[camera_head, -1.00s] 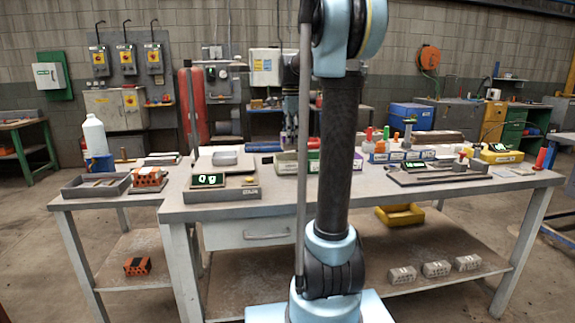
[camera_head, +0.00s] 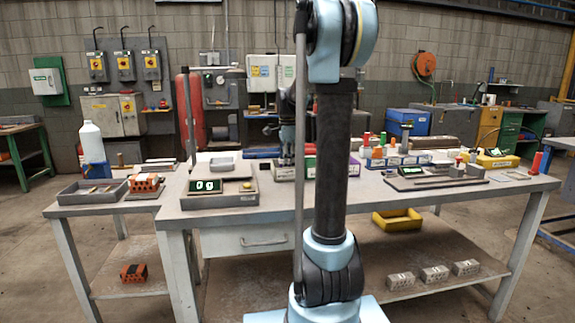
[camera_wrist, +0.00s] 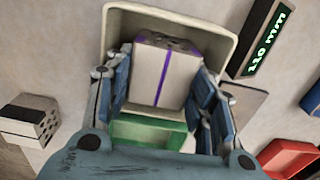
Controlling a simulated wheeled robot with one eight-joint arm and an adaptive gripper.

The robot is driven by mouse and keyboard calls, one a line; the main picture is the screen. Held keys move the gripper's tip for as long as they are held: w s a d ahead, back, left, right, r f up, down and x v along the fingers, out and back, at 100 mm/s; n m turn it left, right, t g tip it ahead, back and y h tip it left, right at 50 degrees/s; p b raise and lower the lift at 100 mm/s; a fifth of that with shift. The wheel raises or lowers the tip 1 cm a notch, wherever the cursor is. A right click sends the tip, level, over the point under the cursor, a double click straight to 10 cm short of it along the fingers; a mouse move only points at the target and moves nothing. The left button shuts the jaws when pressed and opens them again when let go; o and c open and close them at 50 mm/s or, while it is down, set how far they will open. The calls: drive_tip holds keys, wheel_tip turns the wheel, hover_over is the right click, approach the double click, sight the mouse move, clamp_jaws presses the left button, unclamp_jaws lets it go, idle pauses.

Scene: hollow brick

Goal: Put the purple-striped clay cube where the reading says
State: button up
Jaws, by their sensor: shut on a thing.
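The purple-striped clay cube (camera_wrist: 168,70) is pale, with a purple line down its near face and holes in its top. In the wrist view my gripper (camera_wrist: 160,90) is shut on it, with blue fingers at both sides. A beige tray (camera_wrist: 225,42) lies behind and around the cube in the picture; I cannot tell whether the cube touches it. A green bin (camera_wrist: 150,131) shows just below the cube. A dark display (camera_wrist: 268,42) reads "110 mm". My arm largely hides the gripper there, and the cube cannot be made out.
A holed block (camera_wrist: 30,120) lies at left in the wrist view, and a red bin (camera_wrist: 290,158) at lower right. In the head view the workbench (camera_head: 420,208) bears boxes and tools.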

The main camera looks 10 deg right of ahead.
drive_tip(key=shift+f, duration=0.1)
drive_tip(key=o, duration=1)
drive_tip(key=shift+c, duration=0.2)
wheel_tip(320, 180, up, 12)
